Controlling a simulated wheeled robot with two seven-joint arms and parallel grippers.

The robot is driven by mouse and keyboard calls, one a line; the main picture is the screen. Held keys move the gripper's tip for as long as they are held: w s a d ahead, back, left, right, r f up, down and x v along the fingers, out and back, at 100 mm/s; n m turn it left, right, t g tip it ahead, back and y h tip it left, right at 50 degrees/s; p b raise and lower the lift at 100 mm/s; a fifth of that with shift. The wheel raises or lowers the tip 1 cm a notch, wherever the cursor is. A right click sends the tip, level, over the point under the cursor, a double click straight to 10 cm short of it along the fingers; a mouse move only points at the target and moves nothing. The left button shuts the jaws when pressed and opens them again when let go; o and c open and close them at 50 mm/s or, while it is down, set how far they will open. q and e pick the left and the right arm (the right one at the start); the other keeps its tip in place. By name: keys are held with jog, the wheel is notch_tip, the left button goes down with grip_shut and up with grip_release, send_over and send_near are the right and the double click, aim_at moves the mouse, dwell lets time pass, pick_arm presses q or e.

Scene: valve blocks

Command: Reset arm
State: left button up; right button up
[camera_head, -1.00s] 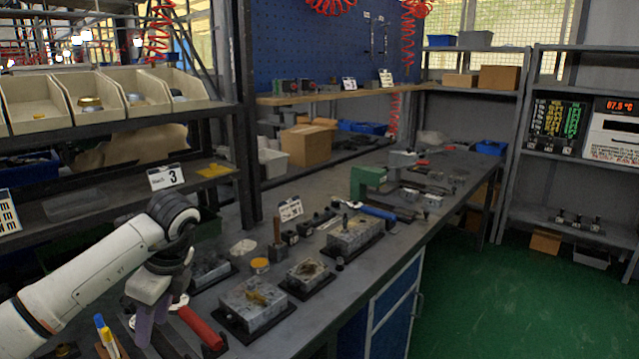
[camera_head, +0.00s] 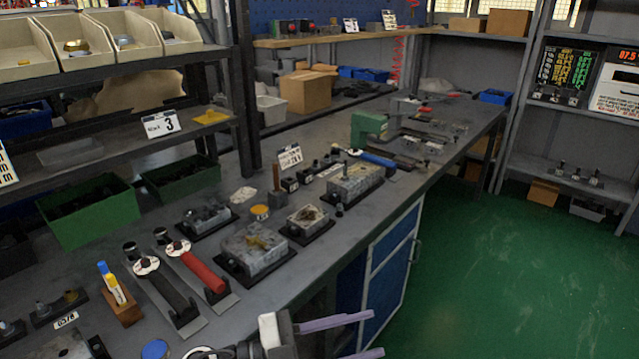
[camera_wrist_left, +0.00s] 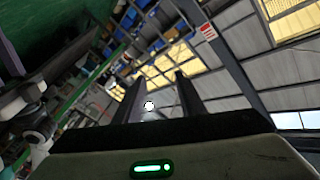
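My left gripper (camera_head: 377,333) is at the bottom centre of the head view, near the front edge of the workbench (camera_head: 330,235). Its two purple fingers point right and stand apart with nothing between them. In the left wrist view the fingers of the left gripper (camera_wrist_left: 158,82) also stand apart, with windows, wall panels and roof beams behind them. My right gripper is in neither view. Grey valve blocks (camera_head: 255,250) sit on black plates on the bench, with a smaller block (camera_head: 306,219) and a farther one (camera_head: 354,184).
A red-handled tool (camera_head: 200,268) and a black-handled tool (camera_head: 165,287) lie on the bench beside a wooden pen holder (camera_head: 122,308). Green bins (camera_head: 95,213) stand below the shelf at left. A green vise-like device (camera_head: 372,128) stands farther back. Green floor (camera_head: 490,270) at right is clear.

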pick_arm(q)
jog(key=a+f+n+t+y, duration=1.1)
jog(key=a+f+n+y, duration=0.1)
jog(key=a+n, duration=0.45)
jog(key=s+a+f+n+g+y, duration=0.2)
jog(key=s+a+f+g, duration=0.1)
jog(key=s+f, duration=0.4)
jog(key=s+a+f+n+g+y, duration=0.1)
jog(key=s+a+f+n+g, duration=0.1)
jog(key=s+f, duration=0.6)
jog(key=shift+s+a+g+y, duration=0.45)
jog(key=shift+a+g, duration=0.25)
jog(key=shift+g, duration=0.1)
